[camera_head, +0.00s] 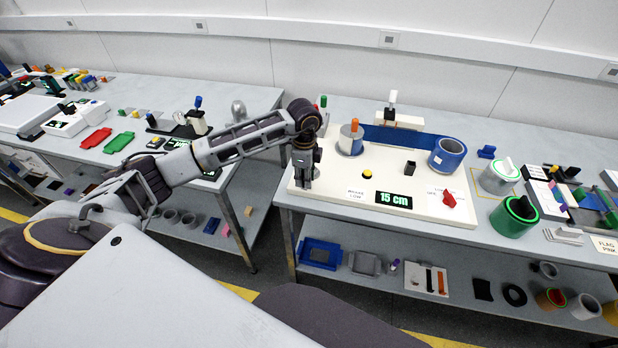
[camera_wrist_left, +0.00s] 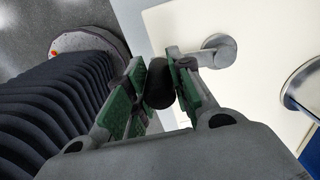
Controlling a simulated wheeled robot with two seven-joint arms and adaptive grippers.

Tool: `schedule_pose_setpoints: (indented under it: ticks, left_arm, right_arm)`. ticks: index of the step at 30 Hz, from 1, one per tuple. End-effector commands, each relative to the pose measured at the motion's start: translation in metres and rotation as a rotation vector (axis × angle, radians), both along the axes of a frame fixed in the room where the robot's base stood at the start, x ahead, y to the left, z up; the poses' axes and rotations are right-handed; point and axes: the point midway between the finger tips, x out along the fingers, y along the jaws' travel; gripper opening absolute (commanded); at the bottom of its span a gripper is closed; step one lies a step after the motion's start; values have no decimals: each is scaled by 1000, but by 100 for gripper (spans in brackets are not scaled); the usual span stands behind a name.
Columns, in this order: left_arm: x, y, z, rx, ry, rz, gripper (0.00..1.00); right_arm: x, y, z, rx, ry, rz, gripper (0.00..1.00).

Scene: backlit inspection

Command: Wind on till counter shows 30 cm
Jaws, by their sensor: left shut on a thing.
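The winding machine is a white board (camera_head: 330,187) on the table. Its counter (camera_head: 394,199) reads 15 cm. A blue roll (camera_head: 447,155) stands at its right, and a grey-and-white spool with an orange peg (camera_head: 354,125) at its left. A blue band (camera_head: 400,138) runs between them at the back. My left gripper (camera_head: 304,182) is at the board's left end. In the left wrist view its green pads are shut on a black crank knob (camera_wrist_left: 159,84). The grey crank hub (camera_wrist_left: 219,50) shows beside it on the board. My right gripper is not in view.
A small black block (camera_head: 410,168) stands mid-board. A green cup (camera_head: 513,217) and a grey cup (camera_head: 497,178) stand to the right. A cluttered table (camera_head: 150,95) is at left.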

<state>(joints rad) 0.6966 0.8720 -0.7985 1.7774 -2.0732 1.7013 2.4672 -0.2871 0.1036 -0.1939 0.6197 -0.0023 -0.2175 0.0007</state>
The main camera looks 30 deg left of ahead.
Motion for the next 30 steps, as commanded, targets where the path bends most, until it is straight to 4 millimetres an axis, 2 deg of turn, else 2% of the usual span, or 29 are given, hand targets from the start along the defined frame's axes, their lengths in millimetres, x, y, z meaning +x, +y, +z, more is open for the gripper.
schedule_pose_setpoints:
  ticks: [13, 30]
  left_arm:
    - [4, 4, 4, -2, -14, 3, 5]
    - [7, 32, 4, -4, -15, 1, 5]
  right_arm:
    - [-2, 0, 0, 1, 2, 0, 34]
    - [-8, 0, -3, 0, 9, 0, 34]
